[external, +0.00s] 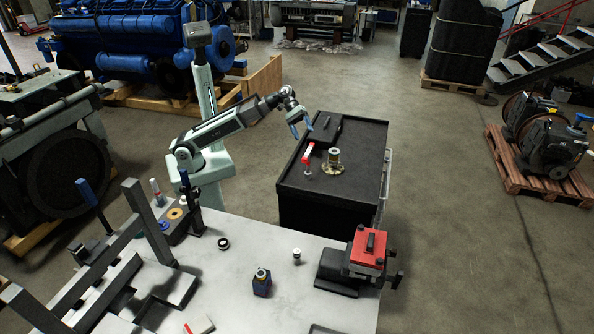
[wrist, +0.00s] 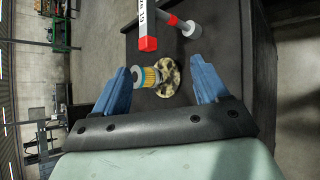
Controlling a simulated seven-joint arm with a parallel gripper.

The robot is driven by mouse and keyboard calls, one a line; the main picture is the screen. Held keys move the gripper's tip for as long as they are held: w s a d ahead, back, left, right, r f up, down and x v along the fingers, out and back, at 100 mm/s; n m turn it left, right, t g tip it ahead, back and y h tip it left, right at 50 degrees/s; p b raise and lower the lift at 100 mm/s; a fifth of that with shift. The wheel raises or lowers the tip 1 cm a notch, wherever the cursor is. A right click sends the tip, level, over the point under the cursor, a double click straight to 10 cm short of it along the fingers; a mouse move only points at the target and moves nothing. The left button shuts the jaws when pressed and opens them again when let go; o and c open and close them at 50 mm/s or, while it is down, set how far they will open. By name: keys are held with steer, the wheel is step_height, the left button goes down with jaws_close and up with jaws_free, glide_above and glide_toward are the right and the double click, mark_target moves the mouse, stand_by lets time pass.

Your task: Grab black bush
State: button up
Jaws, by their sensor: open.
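A small black ring with a light centre, which looks like the black bush (external: 223,243), lies on the grey workbench (external: 225,285). I do not make it out in the wrist view. My gripper (external: 300,127) is over the black cabinet top, well behind and to the right of the bush. Its blue fingers (wrist: 163,76) are apart in the wrist view, with nothing held between them.
The black cabinet (external: 365,160) carries a red-ended tool (external: 308,153) and a yellow-banded cylinder (wrist: 145,77) by a mottled cloth (wrist: 169,77). Bare bench surrounds the bush.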

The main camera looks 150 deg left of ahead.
steer(key=w+d+f+m+g+h, duration=0.3)
steer(key=w+d+m, duration=0.6)
steer(key=m, duration=0.3)
steer(key=m+g+h, duration=0.1)
steer(key=m+g, duration=0.7)
steer(key=m, duration=2.2)
glide_toward(224, 241)
steer(key=shift+x, duration=4.7)
steer(key=shift+a, duration=0.1)
steer(key=c, duration=1.3)
